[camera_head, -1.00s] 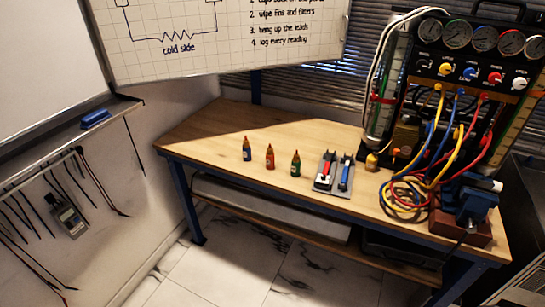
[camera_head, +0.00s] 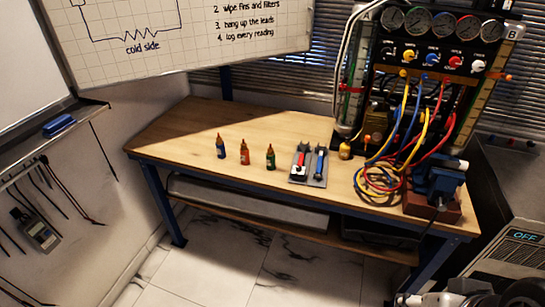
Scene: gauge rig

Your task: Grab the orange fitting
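I cannot tell for certain which thing is the orange fitting. A small orange piece (camera_head: 507,77) sits on the right-hand column marked B of the gauge rig (camera_head: 432,60). A small amber, bottle-like thing (camera_head: 345,151) stands on the workbench (camera_head: 200,128) at the foot of the rig's left column. An orange-red bottle (camera_head: 244,155) stands upright between a blue bottle (camera_head: 220,149) and a green bottle (camera_head: 270,160). Grey and dark parts of my arm show at the bottom right edge. My gripper cannot be made out, and nothing is seen held.
Two tools, one red and one blue, lie on a grey tray (camera_head: 297,181). Yellow, blue and red hoses coil on the bench below the rig. A blue vise (camera_head: 438,180) stands at the right end. The bench's left part is clear.

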